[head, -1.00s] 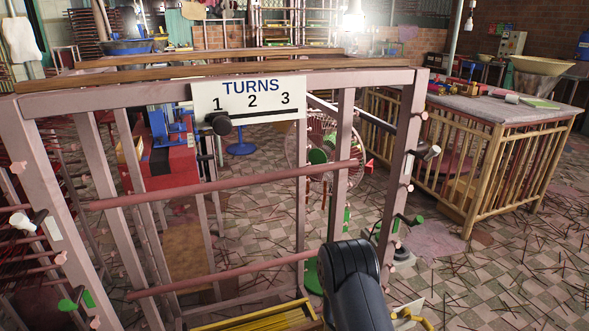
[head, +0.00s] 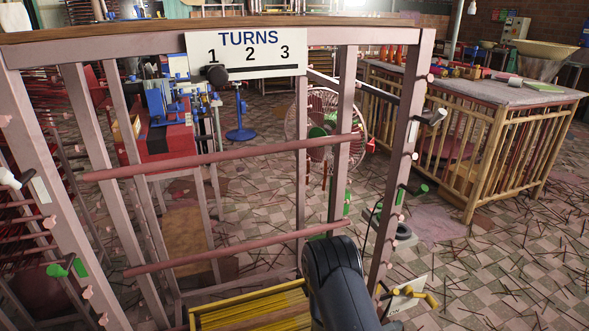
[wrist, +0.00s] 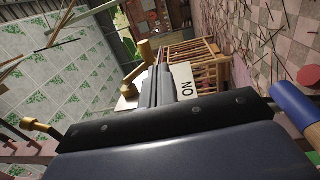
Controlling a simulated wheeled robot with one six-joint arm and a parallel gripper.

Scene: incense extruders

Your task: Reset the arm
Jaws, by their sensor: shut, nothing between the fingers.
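In the wrist view my gripper (wrist: 157,80) is shut and empty, with its dark fingers together in front of the wide black and blue palm. Beside the fingers is a white sign (wrist: 186,81) with "NO" on it. A brass-coloured lever (wrist: 143,52) stands just behind the fingertips. In the head view my dark arm rises from the bottom centre, in front of the pink metal rack (head: 215,156). My gripper's fingers do not show in that view. The rack carries a "TURNS 1 2 3" panel (head: 246,54) with a black slider knob (head: 215,75) near the 1.
A yellow slatted tray (head: 250,308) lies low in the rack. A yellow handle (head: 420,298) and white sign (head: 404,296) are right of my arm. Rods and knobs stick out from the rack posts. A slatted wooden table (head: 489,150) stands right; incense sticks litter the floor.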

